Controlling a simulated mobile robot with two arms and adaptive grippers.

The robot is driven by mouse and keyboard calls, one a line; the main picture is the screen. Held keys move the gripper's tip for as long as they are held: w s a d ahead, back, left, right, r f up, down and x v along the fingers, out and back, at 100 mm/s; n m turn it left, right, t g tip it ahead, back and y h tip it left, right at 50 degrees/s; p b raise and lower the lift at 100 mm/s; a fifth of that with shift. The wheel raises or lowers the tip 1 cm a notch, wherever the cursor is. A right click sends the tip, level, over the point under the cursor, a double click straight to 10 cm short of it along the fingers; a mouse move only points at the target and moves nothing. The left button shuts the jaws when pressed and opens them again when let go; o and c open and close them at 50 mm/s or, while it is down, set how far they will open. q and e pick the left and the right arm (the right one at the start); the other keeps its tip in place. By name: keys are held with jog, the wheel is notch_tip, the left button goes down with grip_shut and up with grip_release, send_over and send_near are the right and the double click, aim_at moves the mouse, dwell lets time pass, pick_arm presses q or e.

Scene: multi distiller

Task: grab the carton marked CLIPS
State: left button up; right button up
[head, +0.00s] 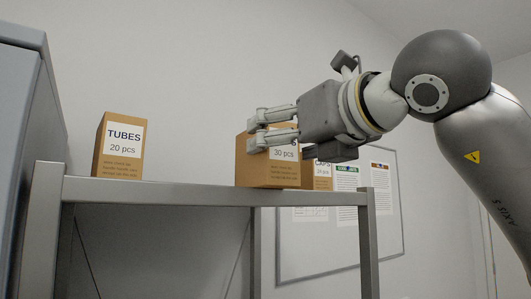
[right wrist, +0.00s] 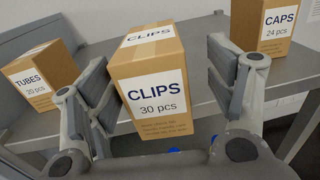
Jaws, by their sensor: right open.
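The carton marked CLIPS (head: 270,175) is a brown box with a white label reading 30 pcs, standing upright on the grey shelf. It also shows in the right wrist view (right wrist: 155,97), centred between the fingers. My right gripper (head: 256,130) reaches in from the right in the head view, its fingers at the carton and covering part of its label. In the right wrist view the open fingers (right wrist: 160,72) stand on either side of the carton, with a visible gap on the right. My left gripper is not in view.
A TUBES carton (head: 121,148) stands apart on the left of the shelf (head: 190,191). A CAPS carton (right wrist: 264,36) stands to the right of the CLIPS carton, partly hidden in the head view. A grey cabinet (head: 28,120) is at the far left. A board (head: 345,240) hangs behind.

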jog(key=shift+w+a+r+p, duration=0.2)
jog(key=shift+w+a+p, duration=0.05)
jog(key=shift+p, duration=0.15)
jog(key=p+x, duration=0.2)
jog(key=x, duration=0.1)
jog(key=shift+s+a+r, duration=0.1)
jog(key=shift+s+a, duration=0.1)
jog(key=shift+a, duration=0.05)
jog(key=shift+w+a+f, duration=0.25)
jog(key=shift+w, duration=0.2)
jog(key=shift+d, duration=0.15)
jog(key=shift+c, duration=0.3)
jog(key=shift+s, duration=0.15)
jog(key=shift+c, duration=1.2)
jog(key=c, duration=0.9)
jog(key=shift+o, duration=0.2)
jog(key=shift+r, duration=0.15)
